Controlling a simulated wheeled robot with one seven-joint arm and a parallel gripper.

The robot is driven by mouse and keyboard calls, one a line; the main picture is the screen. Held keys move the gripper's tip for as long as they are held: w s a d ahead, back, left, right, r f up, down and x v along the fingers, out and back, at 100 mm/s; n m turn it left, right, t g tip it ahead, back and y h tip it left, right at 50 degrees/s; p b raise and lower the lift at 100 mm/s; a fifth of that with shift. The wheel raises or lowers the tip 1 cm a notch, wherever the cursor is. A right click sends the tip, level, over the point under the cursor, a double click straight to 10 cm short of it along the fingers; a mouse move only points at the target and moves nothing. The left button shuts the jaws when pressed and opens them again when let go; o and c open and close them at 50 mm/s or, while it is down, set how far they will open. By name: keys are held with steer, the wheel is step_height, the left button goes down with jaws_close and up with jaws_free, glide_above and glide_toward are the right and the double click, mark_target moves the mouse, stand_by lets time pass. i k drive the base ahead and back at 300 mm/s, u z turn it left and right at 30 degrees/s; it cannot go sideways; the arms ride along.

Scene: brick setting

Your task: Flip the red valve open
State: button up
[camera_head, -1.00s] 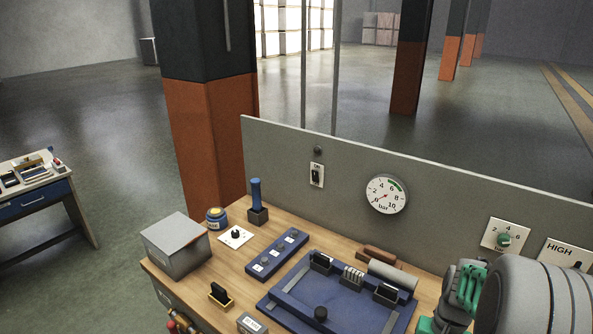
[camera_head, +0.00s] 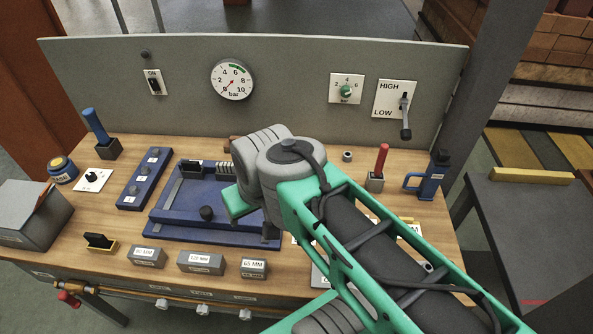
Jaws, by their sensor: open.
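The red valve (camera_head: 68,297) shows small at the lower left of the head view, below the front edge of the workbench. It has a red handle at the left end of a copper-coloured pipe (camera_head: 130,291) that runs along the bench front. The exact angle of its handle is too small to tell. My green and grey arm crosses the right half of the view, over the bench. I cannot make out my gripper's fingers in this view. No part of my arm touches the red valve here.
The wooden workbench (camera_head: 120,215) carries a grey box (camera_head: 32,214), a blue fixture (camera_head: 165,222) and several small labelled blocks along its front. A grey back panel (camera_head: 290,85) holds a gauge (camera_head: 232,80) and switches. A darker table (camera_head: 530,225) stands at the right.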

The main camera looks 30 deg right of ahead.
mark_target(64, 295)
steer(key=u, duration=1.65)
steer(key=i, duration=0.3)
steer(key=u, duration=0.8)
steer(key=i, duration=1.85)
steer(key=z, duration=0.6)
steer(key=i, duration=0.4)
steer(key=z, duration=0.4)
